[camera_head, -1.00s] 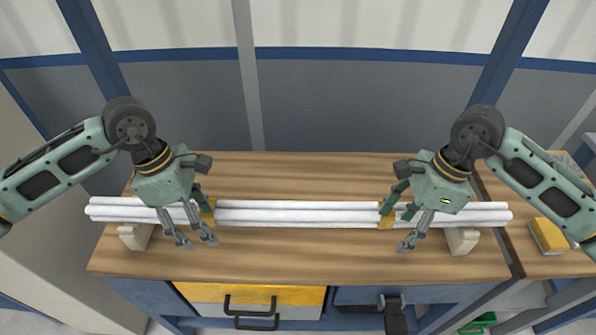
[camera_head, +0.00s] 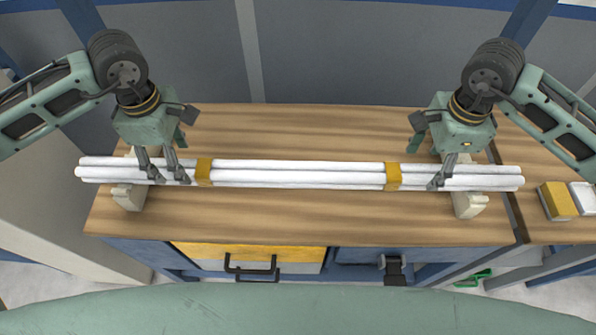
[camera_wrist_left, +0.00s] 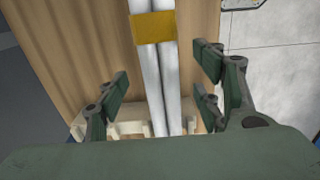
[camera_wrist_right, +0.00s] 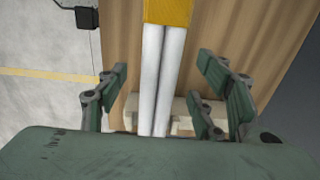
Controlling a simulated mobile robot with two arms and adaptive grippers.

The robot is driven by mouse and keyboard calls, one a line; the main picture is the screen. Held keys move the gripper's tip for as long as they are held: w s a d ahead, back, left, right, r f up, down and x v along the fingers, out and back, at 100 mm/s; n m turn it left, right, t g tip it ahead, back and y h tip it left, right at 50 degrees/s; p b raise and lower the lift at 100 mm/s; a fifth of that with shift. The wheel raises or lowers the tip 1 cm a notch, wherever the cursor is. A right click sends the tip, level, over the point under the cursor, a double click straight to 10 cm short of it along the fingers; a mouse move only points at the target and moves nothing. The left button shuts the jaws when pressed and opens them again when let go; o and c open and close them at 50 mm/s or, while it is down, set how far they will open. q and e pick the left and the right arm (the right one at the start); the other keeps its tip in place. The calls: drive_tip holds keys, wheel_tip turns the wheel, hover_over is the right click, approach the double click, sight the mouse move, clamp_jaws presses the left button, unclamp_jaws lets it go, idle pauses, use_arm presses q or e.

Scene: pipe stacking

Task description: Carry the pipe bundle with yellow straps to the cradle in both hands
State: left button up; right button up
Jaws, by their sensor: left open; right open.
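The white pipe bundle (camera_head: 298,175) lies level across the wooden bench, with a yellow strap (camera_head: 204,172) on the left and another yellow strap (camera_head: 393,177) on the right. Its ends rest on the pale cradle, whose left block (camera_head: 128,196) and right block (camera_head: 470,204) show beneath the pipes. My left gripper (camera_head: 163,177) is open over the bundle, outside the left strap. My right gripper (camera_head: 437,181) is open over the bundle, outside the right strap. Both wrist views show the fingers spread on either side of the pipes, with nothing held.
The wooden bench top (camera_head: 300,222) is clear in front of and behind the bundle. A yellow drawer (camera_head: 200,252) with dark handles is below its front edge. A side table at right holds a yellow block (camera_head: 557,201) and a white item (camera_head: 583,197).

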sight(426, 171)
use_arm(q)
drive_tip(key=shift+f, duration=2.4)
use_arm(e)
drive_tip(key=shift+f, duration=2.4)
use_arm(q)
drive_tip(key=shift+c, duration=0.5)
use_arm(e)
drive_tip(key=shift+c, duration=0.5)
use_arm(q)
clamp_jaws()
use_arm(e)
clamp_jaws()
use_arm(q)
drive_tip(key=shift+r, duration=0.1)
